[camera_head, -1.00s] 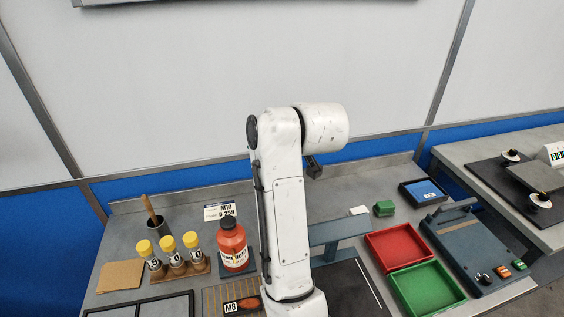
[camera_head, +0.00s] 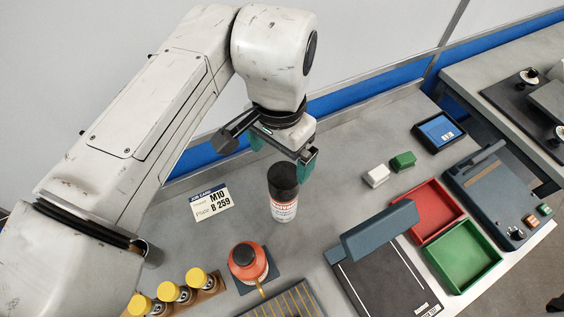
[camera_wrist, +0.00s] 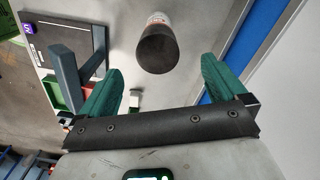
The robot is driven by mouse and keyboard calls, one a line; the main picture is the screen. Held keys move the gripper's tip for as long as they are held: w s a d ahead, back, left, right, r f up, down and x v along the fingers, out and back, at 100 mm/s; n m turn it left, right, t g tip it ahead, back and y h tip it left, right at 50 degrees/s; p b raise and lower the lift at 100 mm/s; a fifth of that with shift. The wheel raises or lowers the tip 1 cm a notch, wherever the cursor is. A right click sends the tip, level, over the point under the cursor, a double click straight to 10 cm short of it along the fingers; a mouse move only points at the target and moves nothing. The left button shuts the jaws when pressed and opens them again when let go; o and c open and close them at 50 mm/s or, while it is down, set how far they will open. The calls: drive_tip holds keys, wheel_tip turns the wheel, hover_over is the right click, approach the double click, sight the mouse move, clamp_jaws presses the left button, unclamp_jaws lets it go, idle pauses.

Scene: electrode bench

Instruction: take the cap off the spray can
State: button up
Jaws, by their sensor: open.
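The spray can (camera_head: 284,211) stands upright on the grey bench, with a white and red label and a black cap (camera_head: 283,180) on top. My gripper (camera_head: 282,153) is open, its two green fingers just above and behind the cap in the head view. In the wrist view the cap (camera_wrist: 157,51) shows ahead of the gap between the open fingers (camera_wrist: 162,72), with part of the can's white body (camera_wrist: 157,18) beyond it. Nothing is between the fingers, and I see no contact with the cap.
A blue-grey raised bar (camera_head: 380,230) is right of the can, then red (camera_head: 436,211) and green (camera_head: 466,252) trays. A job card (camera_head: 211,203) lies left. Bench around the can is clear.

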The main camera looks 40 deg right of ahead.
sight(285, 174)
wheel_tip(285, 174, down, 4)
drive_tip(key=shift+f, duration=0.15)
drive_tip(key=shift+s+d+f+p, duration=0.15)
drive_tip(key=shift+f+p, duration=0.1)
drive_tip(key=shift+f, duration=0.65)
drive_tip(key=shift+w+d+f+p, duration=0.1)
drive_tip(key=shift+d+f+p, duration=0.15)
drive_tip(key=shift+f, duration=0.65)
drive_tip(key=shift+s+d+f+p, duration=0.1)
drive_tip(key=shift+f+p, duration=0.2)
drive_tip(key=shift+f, duration=0.6)
drive_tip(key=c, duration=1)
